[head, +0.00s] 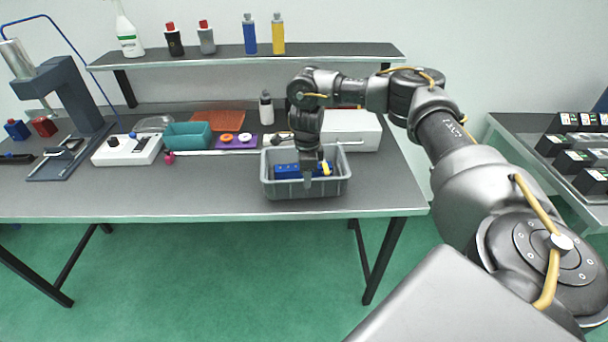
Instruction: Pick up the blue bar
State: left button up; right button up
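A blue bar (286,171) lies inside a grey crate (305,190) near the table's front edge, right of the middle. My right gripper (308,180) points down into the crate at the bar, and its fingers cover part of it. I cannot tell whether the fingers are around the bar, touching it or just in front of it, nor whether they are open or shut. A small yellow part (326,168) shows just right of the gripper. My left gripper is not in view.
A white box (358,132) stands behind the crate. A shelf (200,58) with bottles runs above. The table's front left is clear.

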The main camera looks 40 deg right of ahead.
notch_tip(320, 180, down, 2)
jog(key=shift+f, duration=0.1)
grip_shut()
dwell(1.5)
